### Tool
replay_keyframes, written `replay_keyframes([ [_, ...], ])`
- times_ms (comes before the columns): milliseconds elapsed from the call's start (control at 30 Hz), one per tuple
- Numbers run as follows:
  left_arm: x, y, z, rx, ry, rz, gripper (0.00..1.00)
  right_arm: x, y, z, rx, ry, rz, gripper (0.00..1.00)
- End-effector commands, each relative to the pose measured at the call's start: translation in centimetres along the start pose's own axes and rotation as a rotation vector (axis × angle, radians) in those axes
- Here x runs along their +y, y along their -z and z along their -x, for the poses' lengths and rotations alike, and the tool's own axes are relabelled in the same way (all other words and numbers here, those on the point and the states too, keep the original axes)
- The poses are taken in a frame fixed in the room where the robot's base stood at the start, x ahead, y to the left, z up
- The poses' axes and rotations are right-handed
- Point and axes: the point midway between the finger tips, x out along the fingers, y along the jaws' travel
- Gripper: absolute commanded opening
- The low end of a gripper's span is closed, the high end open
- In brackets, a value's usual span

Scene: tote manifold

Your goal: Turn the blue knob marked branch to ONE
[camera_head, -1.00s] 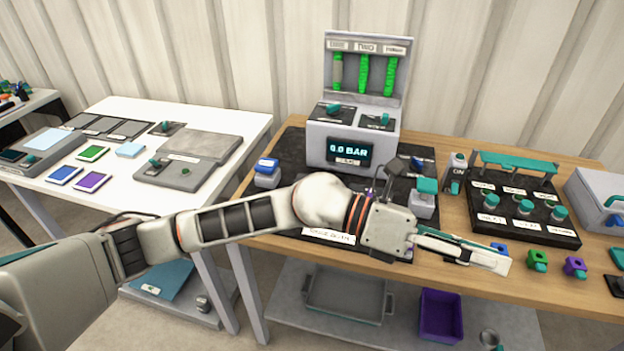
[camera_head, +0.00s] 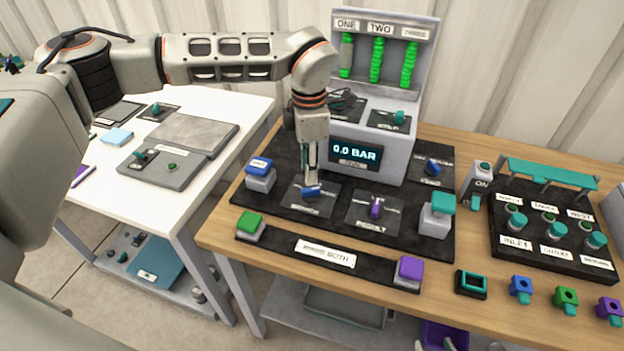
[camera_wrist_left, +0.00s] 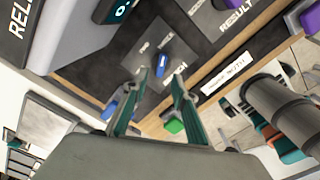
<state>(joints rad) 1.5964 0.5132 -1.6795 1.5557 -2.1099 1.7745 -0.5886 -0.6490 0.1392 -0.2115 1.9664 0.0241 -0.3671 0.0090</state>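The blue branch knob (camera_head: 312,191) sits on a dark square plate at the front of the black mat. In the left wrist view, the knob (camera_wrist_left: 161,66) shows just beyond my fingertips, with small labels around it. Which label it points to is too small to tell. My left gripper (camera_head: 311,180) points down above the knob in the head view. Its fingers (camera_wrist_left: 160,80) are apart with nothing between them in the wrist view. Pale tips, likely of my right gripper (camera_head: 433,344), show at the bottom edge of the head view; most of it is cut off.
A purple knob (camera_head: 377,208) is just right of the branch plate. A blue button (camera_head: 259,175) is to its left, and a green button (camera_head: 250,226) and a purple button (camera_head: 409,270) are in front. The display box (camera_head: 370,150) stands behind, reading 0.0 BAR.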

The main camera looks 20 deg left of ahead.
Motion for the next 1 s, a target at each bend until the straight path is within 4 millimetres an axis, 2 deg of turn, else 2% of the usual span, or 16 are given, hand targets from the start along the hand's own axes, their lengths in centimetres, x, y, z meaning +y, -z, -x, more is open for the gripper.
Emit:
replay_keyframes([
  [133, -0.1, 0.0, -2.6, 0.001, 0.004, -0.001, 0.27, -0.4, -1.3, 0.2, -0.023, 0.007, 0.000, 0.40],
  [333, -0.1, -0.1, -5.1, -0.001, 0.004, -0.002, 0.27, -0.3, -0.8, 0.1, -0.016, 0.005, 0.001, 0.40],
  [500, -0.1, -0.1, -6.0, -0.003, 0.002, -0.002, 0.27, 0.0, 0.0, -0.1, -0.001, 0.001, 0.002, 0.40],
  [767, -0.1, -0.1, -6.0, -0.003, 0.002, -0.002, 0.27, 0.1, 0.4, 0.0, 0.005, 0.000, 0.002, 0.40],
  [867, -0.1, -0.1, -6.0, -0.003, 0.002, -0.002, 0.01, 0.1, 0.3, 0.0, 0.004, 0.000, 0.002, 0.40],
  [1000, -0.1, -0.1, -6.0, -0.003, 0.002, -0.002, 0.00, 0.0, 0.1, 0.0, 0.000, 0.001, 0.002, 0.40],
])
